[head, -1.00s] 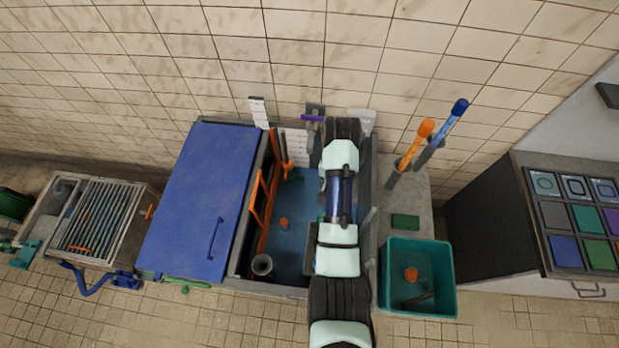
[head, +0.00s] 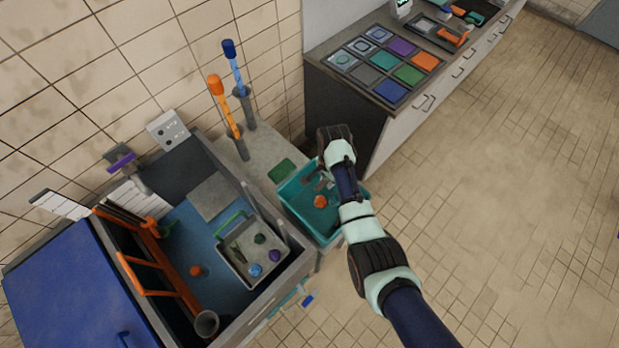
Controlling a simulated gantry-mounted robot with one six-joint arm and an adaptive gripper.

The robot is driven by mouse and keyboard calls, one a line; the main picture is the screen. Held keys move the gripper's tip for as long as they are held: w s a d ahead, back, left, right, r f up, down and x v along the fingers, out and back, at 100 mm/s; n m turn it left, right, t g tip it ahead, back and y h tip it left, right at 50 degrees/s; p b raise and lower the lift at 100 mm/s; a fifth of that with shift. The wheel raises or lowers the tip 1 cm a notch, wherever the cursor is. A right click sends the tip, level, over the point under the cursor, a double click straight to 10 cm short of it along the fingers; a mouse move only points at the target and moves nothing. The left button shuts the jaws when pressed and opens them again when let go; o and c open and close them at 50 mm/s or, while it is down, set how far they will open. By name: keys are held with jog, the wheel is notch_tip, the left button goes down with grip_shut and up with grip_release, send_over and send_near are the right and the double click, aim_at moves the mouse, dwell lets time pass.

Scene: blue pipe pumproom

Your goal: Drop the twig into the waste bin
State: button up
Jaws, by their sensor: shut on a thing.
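The waste bin, a teal open-topped box (head: 345,232), stands at the end of the grey counter, with an orange lump (head: 320,201) inside. My gripper (head: 322,184) points down over the back part of the bin. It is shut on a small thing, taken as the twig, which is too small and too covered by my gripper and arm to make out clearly. My arm hides the bin's right side and part of its inside.
Left of the bin is a blue-floored basin with a grey tray (head: 238,268) of small coloured items. Orange and blue-topped tools (head: 228,105) stand upright behind. A dark cabinet with coloured tiles (head: 385,62) is behind right. The tiled floor at right is clear.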

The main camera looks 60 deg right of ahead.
aim_at(327, 181)
notch_tip(327, 181, down, 6)
jog(key=b, duration=0.6)
jog(key=o, duration=0.9)
jog(key=shift+r, duration=0.1)
notch_tip(327, 181, up, 12)
jog(key=shift+f, duration=0.1)
dwell(0.3)
